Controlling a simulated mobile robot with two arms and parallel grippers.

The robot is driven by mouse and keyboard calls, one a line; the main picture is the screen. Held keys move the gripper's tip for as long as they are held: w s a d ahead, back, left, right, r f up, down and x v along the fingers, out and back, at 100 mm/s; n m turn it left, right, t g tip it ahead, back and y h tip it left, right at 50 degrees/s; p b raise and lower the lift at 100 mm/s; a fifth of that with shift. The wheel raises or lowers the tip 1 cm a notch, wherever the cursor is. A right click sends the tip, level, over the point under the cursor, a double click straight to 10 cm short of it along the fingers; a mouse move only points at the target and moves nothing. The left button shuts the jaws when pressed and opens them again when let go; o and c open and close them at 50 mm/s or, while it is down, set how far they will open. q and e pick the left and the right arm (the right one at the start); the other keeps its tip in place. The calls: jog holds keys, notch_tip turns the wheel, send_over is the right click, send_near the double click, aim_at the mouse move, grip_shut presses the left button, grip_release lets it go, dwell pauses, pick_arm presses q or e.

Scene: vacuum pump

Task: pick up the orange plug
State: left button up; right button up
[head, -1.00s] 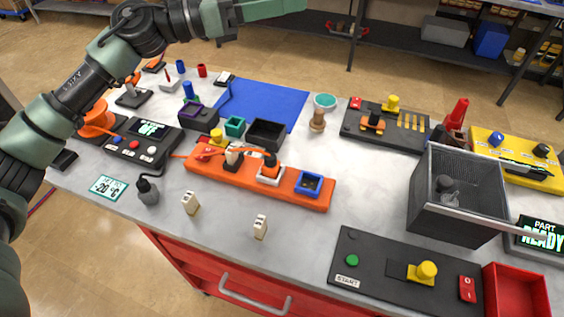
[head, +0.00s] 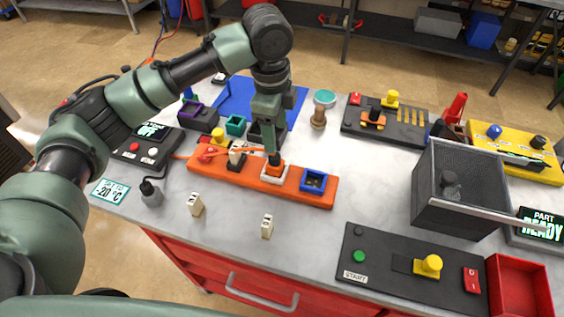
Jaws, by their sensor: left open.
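The orange plug (head: 274,162) stands in the white-framed socket (head: 272,174) of a long orange power strip (head: 232,174) at the middle of the table, with its orange cord running left. My left gripper (head: 270,152) points down right over the plug, its tips at or very close to the plug's top. It is open. The gripper partly hides the plug, and I cannot tell whether the fingers straddle it. My right gripper is not in view.
On the strip, a white plug (head: 237,158) is left of the orange plug and an empty blue-framed socket (head: 314,181) is to its right. A black bin stands close behind. Two cream blocks (head: 196,204) (head: 267,227) stand in front. A grey mesh basket (head: 455,195) is at the right.

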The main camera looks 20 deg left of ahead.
aim_at(274, 156)
pick_arm(q)
jog(key=shift+s+a+f+g, duration=0.1)
jog(key=shift+s+f+g, duration=0.1)
jog(key=shift+s+g, duration=0.35)
jog(key=shift+s+f, duration=0.2)
jog(key=shift+f, duration=0.15)
notch_tip(274, 156, down, 6)
jog(key=shift+f+p, duration=0.15)
jog(key=shift+p, duration=1)
jog(key=shift+f, duration=0.3)
grip_shut()
